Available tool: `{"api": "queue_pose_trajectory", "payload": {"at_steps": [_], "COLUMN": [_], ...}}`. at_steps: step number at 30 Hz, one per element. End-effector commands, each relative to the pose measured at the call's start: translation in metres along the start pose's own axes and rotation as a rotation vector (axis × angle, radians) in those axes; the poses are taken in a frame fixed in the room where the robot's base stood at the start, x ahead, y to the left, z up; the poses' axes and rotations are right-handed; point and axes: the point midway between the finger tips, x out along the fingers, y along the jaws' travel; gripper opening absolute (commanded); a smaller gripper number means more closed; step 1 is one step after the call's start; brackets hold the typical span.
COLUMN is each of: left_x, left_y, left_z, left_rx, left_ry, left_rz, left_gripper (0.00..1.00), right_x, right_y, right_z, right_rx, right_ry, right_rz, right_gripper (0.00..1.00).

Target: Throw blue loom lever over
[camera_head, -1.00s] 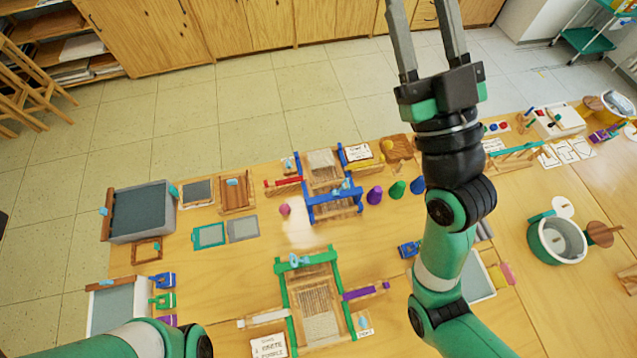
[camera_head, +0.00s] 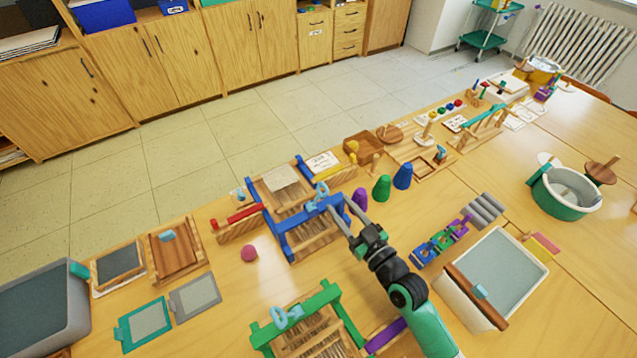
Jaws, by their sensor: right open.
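The blue loom (camera_head: 285,235), a wooden frame with blue bars, stands in the middle of the table. A light-blue lever (camera_head: 318,195) sits on its front blue crossbar, toward the right end. My right gripper (camera_head: 338,204) is open, with its fingertips just right of this lever at the right end of the blue bar. I cannot tell whether the fingers touch the loom. My left gripper is not in view.
A green loom (camera_head: 322,295) with its own light-blue lever (camera_head: 286,317) stands nearer to me. Purple, green (camera_head: 382,189) and blue cones stand right of the blue loom. A pink ball (camera_head: 249,253) lies to its left. A grey-topped tray (camera_head: 500,270) is at right.

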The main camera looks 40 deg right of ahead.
Motion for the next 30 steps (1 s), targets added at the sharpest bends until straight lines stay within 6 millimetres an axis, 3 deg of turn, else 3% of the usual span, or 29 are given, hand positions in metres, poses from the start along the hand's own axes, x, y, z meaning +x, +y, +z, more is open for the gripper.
{"api": "queue_pose_trajectory", "payload": {"at_steps": [13, 18, 25, 30], "left_x": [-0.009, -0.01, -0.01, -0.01], "left_y": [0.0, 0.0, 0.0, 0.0], "left_z": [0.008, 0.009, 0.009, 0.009], "left_rx": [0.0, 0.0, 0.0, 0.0], "left_ry": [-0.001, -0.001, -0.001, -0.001], "left_rz": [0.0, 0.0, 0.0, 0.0], "left_gripper": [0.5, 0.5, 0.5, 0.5], "right_x": [0.091, 0.104, 0.105, 0.105], "right_y": [-0.001, -0.001, -0.001, -0.001], "right_z": [0.0, -0.001, -0.001, -0.001], "right_rx": [-0.001, -0.001, -0.001, -0.001], "right_ry": [0.003, 0.002, 0.002, 0.002], "right_rz": [-0.001, -0.001, -0.001, -0.001], "right_gripper": [0.47, 0.47, 0.47, 0.18]}}
